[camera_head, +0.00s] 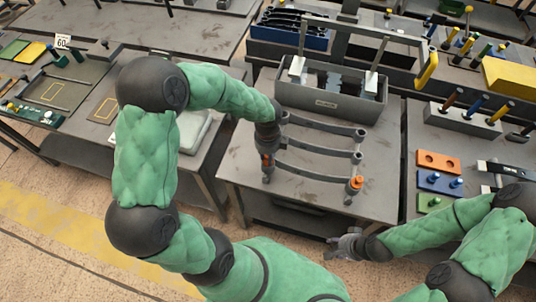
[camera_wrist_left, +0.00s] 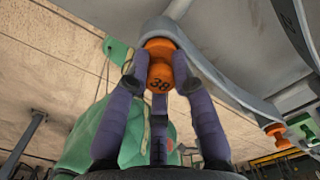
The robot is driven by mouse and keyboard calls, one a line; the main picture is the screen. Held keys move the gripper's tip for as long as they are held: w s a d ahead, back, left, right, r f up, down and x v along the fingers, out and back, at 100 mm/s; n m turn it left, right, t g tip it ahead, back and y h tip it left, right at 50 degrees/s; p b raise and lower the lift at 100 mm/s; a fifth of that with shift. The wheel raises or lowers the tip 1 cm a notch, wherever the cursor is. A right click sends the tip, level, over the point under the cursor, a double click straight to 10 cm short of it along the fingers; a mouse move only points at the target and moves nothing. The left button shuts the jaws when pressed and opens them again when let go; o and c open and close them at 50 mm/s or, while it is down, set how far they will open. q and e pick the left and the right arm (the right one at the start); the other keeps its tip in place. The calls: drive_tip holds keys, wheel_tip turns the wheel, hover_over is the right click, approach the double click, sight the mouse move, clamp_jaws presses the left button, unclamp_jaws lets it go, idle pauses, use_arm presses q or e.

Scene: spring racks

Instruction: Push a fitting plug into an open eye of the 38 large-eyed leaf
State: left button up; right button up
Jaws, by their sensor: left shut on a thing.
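Three curved grey leaves lie one before another on the middle table; the nearest leaf (camera_head: 315,176) has an orange plug (camera_head: 356,182) at its right end. My left gripper (camera_head: 268,158) is at the left ends of the leaves. In the left wrist view its fingers (camera_wrist_left: 160,80) are shut around an orange plug marked 38 (camera_wrist_left: 160,68). That plug's far end meets the grey eye (camera_wrist_left: 165,29) of a leaf; how deep it sits is hidden. My right gripper (camera_head: 345,244) hangs empty before the table's front edge; its finger opening is unclear.
A grey bin (camera_head: 330,96) with a tall frame stands behind the leaves. On the right table are an orange block (camera_head: 438,161), a blue block (camera_head: 432,181), a green block (camera_head: 432,204) and a grey plug stand (camera_head: 462,122). The middle table's front is clear.

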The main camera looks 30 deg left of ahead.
use_arm(q)
drive_tip(key=shift+f, duration=0.2)
drive_tip(key=o, duration=1.5)
drive_tip(key=shift+r, duration=0.1)
drive_tip(key=shift+r+p, duration=3.1)
drive_tip(key=shift+r, duration=0.4)
